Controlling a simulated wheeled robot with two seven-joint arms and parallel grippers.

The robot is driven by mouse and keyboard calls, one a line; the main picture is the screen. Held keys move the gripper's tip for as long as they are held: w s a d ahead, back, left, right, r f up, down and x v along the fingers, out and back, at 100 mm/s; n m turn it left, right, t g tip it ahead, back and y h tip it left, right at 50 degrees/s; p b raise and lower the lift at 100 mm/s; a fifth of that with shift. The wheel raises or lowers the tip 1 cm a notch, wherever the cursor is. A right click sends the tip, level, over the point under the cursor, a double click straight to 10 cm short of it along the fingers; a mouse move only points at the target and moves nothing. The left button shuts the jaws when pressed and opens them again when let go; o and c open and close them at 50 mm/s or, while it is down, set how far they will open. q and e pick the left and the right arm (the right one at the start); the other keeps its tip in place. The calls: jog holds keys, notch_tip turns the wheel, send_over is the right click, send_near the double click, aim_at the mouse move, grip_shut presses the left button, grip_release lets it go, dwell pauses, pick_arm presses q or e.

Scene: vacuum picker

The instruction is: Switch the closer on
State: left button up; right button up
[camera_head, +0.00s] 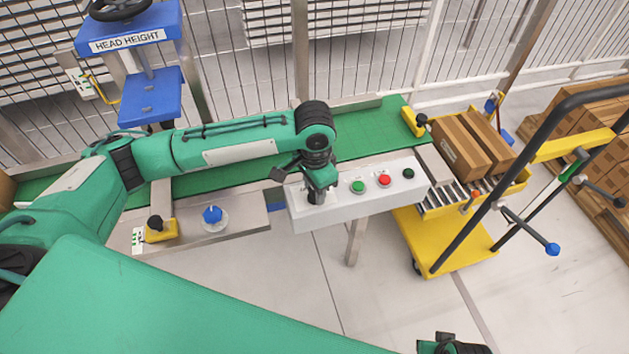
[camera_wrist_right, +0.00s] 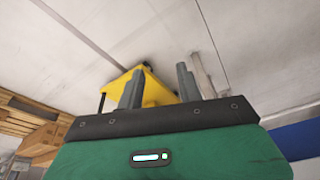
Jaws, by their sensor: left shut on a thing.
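A light grey control box (camera_head: 340,211) stands at the front of the green conveyor. A green button (camera_head: 358,187), a red button (camera_head: 384,180) and a black knob (camera_head: 408,173) sit on its top. My left gripper (camera_head: 316,196) points down at the box's left end, left of the green button. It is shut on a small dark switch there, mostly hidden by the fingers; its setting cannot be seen. My right gripper is at the bottom edge of the head view. In the right wrist view its fingers (camera_wrist_right: 158,88) are apart, with nothing between them.
A blue knob (camera_head: 212,215) and a yellow-based lever (camera_head: 157,229) are on the bench to the left. A blue head-height stand (camera_head: 150,97) is behind. A yellow cart (camera_head: 440,240) with cardboard boxes (camera_head: 460,147) stands right. The floor in front is clear.

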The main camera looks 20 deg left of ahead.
pick_arm(q)
jog(key=m+p, duration=0.3)
jog(key=p, duration=0.2)
jog(key=shift+r+p, duration=0.2)
jog(key=shift+p, duration=0.15)
pick_arm(e)
jog(key=s+d+f+g, duration=0.1)
jog(key=s+f, duration=0.3)
jog(key=f, duration=1.1)
pick_arm(q)
jog(key=m+p, duration=0.3)
jog(key=p, duration=0.1)
jog(key=shift+f+m+p, duration=0.1)
jog(key=shift+m+p, duration=0.45)
jog(key=shift+m, duration=0.15)
pick_arm(e)
jog(key=s+d+f, duration=0.3)
jog(key=s+f, duration=0.5)
jog(key=s, duration=0.2)
jog(key=shift+d+h, duration=0.3)
jog(key=shift+d, duration=0.05)
jog(key=shift+s, duration=0.15)
pick_arm(q)
jog(key=o, duration=1)
notch_tip(320, 180, up, 14)
jog(key=shift+f, duration=0.15)
